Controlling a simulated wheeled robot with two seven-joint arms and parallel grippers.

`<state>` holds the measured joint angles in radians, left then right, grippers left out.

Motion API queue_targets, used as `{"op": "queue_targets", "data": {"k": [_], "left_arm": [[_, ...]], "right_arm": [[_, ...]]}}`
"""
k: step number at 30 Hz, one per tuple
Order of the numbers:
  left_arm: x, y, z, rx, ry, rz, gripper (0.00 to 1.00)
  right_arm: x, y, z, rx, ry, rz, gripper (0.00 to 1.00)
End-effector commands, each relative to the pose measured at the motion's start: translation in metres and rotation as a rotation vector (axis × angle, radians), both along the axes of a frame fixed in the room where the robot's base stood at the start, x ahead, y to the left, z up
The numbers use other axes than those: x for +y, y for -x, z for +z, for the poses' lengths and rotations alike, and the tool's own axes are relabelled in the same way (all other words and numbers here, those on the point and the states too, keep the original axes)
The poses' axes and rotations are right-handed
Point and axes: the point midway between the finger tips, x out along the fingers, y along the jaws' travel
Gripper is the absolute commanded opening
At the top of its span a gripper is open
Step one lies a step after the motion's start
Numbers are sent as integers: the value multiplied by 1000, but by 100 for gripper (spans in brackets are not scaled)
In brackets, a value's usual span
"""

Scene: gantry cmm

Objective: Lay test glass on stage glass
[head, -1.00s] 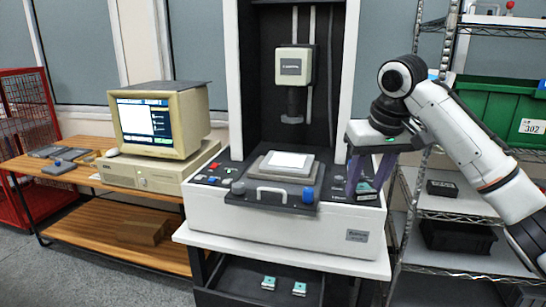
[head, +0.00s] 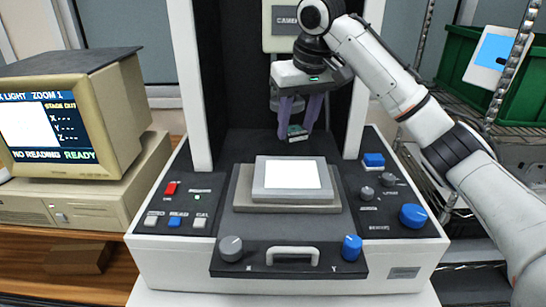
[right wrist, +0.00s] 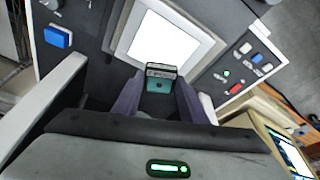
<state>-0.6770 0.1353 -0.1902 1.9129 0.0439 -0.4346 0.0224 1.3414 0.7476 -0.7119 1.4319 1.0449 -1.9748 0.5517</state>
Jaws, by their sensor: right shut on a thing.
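The stage glass (head: 292,175) is a bright white square in a grey frame on the machine's stage. It also shows in the right wrist view (right wrist: 168,40). My right gripper (head: 299,124) has its purple fingers pointing down, behind and above the stage glass, below the camera head. It is shut on the test glass (head: 296,133), a small teal piece with a dark-edged frame. In the right wrist view the test glass (right wrist: 159,84) sits between the fingertips, overlapping the near edge of the lit square in the picture; it appears apart from it. My left gripper is not in view.
The measuring head (head: 283,40) hangs on the column behind my right gripper. Blue knobs (head: 412,216) and buttons flank the stage, with a handle (head: 292,256) in front. A monitor (head: 75,110) at left reads "NO READING" and "READY". A green bin (head: 468,85) stands at right.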

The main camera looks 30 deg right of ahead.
Motion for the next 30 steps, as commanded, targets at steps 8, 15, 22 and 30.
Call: {"op": "queue_targets", "data": {"k": [8,15,22,30], "left_arm": [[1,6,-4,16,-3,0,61],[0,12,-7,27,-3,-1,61],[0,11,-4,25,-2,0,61],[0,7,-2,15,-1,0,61]], "right_arm": [[-1,1,-43,4,2,-2,15],[-1,1,-66,1,1,-1,15],[0,1,-96,3,1,-1,15],[0,1,-100,-1,0,0,15]]}}
